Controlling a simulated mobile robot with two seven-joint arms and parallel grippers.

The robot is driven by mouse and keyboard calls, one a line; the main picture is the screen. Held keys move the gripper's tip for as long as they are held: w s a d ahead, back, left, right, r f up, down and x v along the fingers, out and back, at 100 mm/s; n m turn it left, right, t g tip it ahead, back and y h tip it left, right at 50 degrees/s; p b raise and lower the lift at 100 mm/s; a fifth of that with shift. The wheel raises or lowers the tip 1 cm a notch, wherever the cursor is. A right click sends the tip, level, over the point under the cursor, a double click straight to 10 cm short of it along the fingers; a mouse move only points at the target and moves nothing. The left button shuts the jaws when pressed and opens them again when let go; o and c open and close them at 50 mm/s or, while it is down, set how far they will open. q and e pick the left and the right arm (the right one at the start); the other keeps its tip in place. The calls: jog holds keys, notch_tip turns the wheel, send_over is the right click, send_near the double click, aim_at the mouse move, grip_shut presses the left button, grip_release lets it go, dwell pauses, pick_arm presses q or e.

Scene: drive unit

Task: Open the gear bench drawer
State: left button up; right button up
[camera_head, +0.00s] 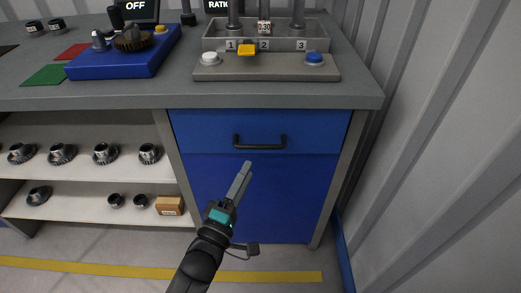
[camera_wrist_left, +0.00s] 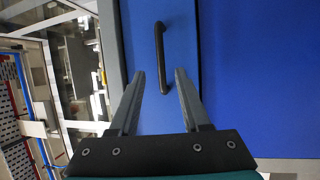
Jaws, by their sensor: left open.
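The gear bench drawer (camera_head: 310,123) is a blue front under the right part of the grey bench top, and it is closed. Its black bar handle (camera_head: 260,142) lies level across the drawer's middle. The handle also shows in the left wrist view (camera_wrist_left: 160,55), where the picture is turned and the handle looks upright. My left gripper (camera_head: 245,168) is in front of the bench, just below the handle in the head view. Its fingers (camera_wrist_left: 160,78) are open and empty, with the handle's end in line with the gap between them. I see no contact. My right gripper is out of view.
Below the drawer is a blue panel (camera_head: 255,195). Open shelves (camera_head: 75,178) with several gears and a small box (camera_head: 170,205) are on the left. A ribbed wall (camera_head: 440,150) stands close on the right. The bench top holds a blue fixture (camera_head: 110,68) and a grey button panel (camera_head: 265,70).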

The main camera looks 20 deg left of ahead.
aim_at(260, 145)
pick_arm(q)
jog(key=shift+b+x, duration=1.35)
jog(key=shift+x, duration=3.3)
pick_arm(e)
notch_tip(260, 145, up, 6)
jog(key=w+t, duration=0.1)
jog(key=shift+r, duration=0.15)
pick_arm(q)
grip_shut()
